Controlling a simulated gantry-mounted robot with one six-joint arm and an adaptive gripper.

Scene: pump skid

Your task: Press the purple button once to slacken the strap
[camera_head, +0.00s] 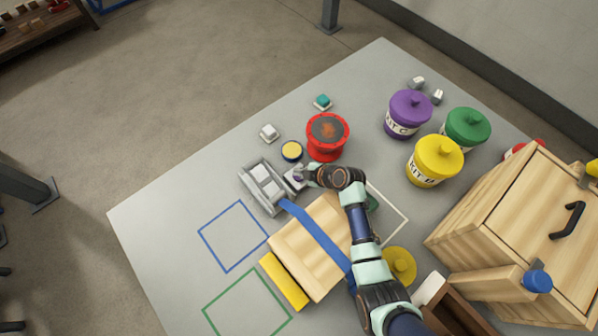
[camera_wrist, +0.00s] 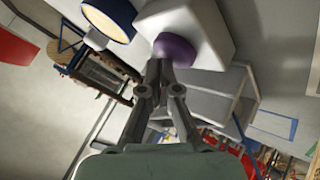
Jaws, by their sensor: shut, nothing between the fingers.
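A purple button (camera_wrist: 176,48) sits on a white box (camera_wrist: 205,22) in the wrist view. The same white box (camera_head: 293,180) shows in the head view beside the grey strap device (camera_head: 265,187). My gripper (camera_wrist: 160,64) is shut and empty. Its fingertips are at the button's edge in the wrist view; I cannot tell whether they touch it. In the head view my gripper (camera_head: 305,175) is over the right side of the white box and hides part of it. The blue strap (camera_head: 316,231) runs from the grey device across a wooden crate (camera_head: 290,250).
A round yellow-topped blue piece (camera_head: 291,151) and a red spool (camera_head: 327,137) stand close behind my gripper. Purple (camera_head: 408,115), green (camera_head: 466,128) and yellow (camera_head: 434,160) canisters stand to the right. A wooden cabinet (camera_head: 520,235) fills the right side. The left tabletop is mostly clear.

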